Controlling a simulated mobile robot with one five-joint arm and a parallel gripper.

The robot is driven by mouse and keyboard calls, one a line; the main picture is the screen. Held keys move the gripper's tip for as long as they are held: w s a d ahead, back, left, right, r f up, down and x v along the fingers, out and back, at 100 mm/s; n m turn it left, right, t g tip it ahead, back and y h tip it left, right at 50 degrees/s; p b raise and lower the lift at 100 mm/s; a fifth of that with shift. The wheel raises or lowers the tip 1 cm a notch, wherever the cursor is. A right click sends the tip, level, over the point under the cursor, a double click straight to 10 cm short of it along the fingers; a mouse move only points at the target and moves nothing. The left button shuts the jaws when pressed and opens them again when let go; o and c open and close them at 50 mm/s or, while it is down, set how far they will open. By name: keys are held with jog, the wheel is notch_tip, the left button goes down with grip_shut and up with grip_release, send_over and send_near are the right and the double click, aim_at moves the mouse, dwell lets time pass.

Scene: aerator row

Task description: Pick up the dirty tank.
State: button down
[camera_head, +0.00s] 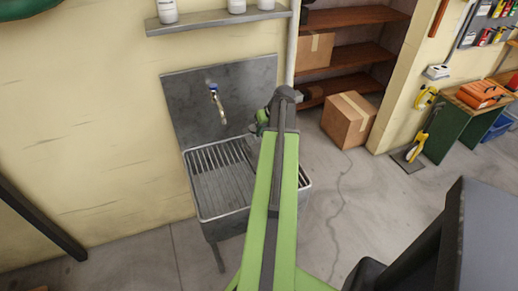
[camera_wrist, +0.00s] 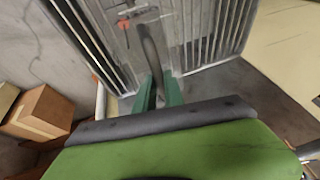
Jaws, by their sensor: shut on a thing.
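In the wrist view my gripper (camera_wrist: 160,82) has its two green fingers shut on a dark grey curved piece (camera_wrist: 150,52). This piece stands in front of a smooth grey panel (camera_wrist: 172,32) with a small red part (camera_wrist: 124,24) beside it. I cannot tell whether the held piece belongs to the dirty tank, and no whole tank can be made out. In the head view my arm hides the fingers and what they hold, over the right part of the metal sink (camera_head: 202,190). The sink's ribbed surface also shows in the wrist view (camera_wrist: 212,32).
A tap (camera_head: 217,103) is on the backsplash above the sink. A shelf with white bottles (camera_head: 215,22) hangs above. A cardboard box (camera_head: 349,119) stands on the floor at right, before wooden shelves (camera_head: 345,17). A green bench (camera_head: 449,126) is farther right.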

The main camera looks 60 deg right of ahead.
notch_tip(320, 180, up, 5)
jog(key=p, duration=0.4)
jog(key=shift+f+p, duration=0.1)
jog(key=shift+p, duration=0.3)
jog(key=s+d+r+p, duration=0.2)
jog(key=s+r+p, duration=0.4)
jog(key=s, duration=0.5)
jog(key=shift+s+r+p, duration=0.25)
jog(key=shift+r+p, duration=0.1)
jog(key=shift+p, duration=0.05)
jog(key=shift+s, duration=0.1)
